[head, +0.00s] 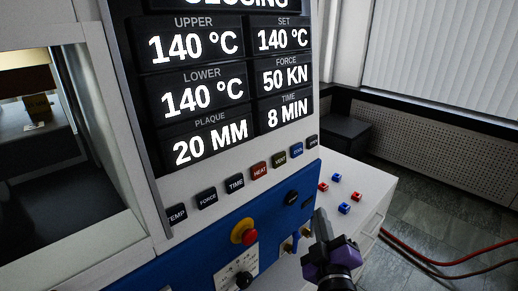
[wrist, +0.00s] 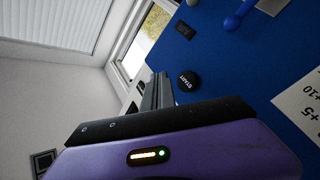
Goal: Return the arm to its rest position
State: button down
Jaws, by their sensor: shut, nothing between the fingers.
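My gripper (head: 321,214) is at the lower middle of the head view, in front of the right part of the press's blue lower panel (head: 190,266). Its dark fingers are together and empty, pointing up in the picture, with the purple wrist body below. In the wrist view the shut fingers (wrist: 160,88) reach toward the blue panel, close beside a round black START button (wrist: 188,80). I cannot tell whether they touch it. The press display (head: 228,85) reads CLOSING, upper and lower 140 °C, set 140 °C, force 50 KN, time 8 MIN, plaque 20 MM.
A yellow-and-red knob (head: 243,232) and a blue lever (head: 296,240) stick out from the panel. Red and blue blocks lie on a white worktop (head: 363,185) behind my gripper. Red hoses (head: 440,262) run across the floor at right. The press chamber is at left.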

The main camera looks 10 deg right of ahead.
jog(key=s+f+m+g+y, duration=0.1)
jog(key=s+f+m, duration=0.1)
jog(key=s, duration=1.1)
jog(key=s+f+m+g+y, duration=0.1)
jog(key=s+f+m, duration=0.2)
jog(key=s, duration=1.1)
jog(key=s+f+m+g+y, duration=0.1)
jog(key=s+f+m+g, duration=0.1)
jog(key=s, duration=1.2)
jog(key=shift+s+f+m, duration=0.25)
jog(key=shift+f+m, duration=0.15)
jog(key=shift+f, duration=0.45)
jog(key=shift+a, duration=0.1)
dwell(2.9)
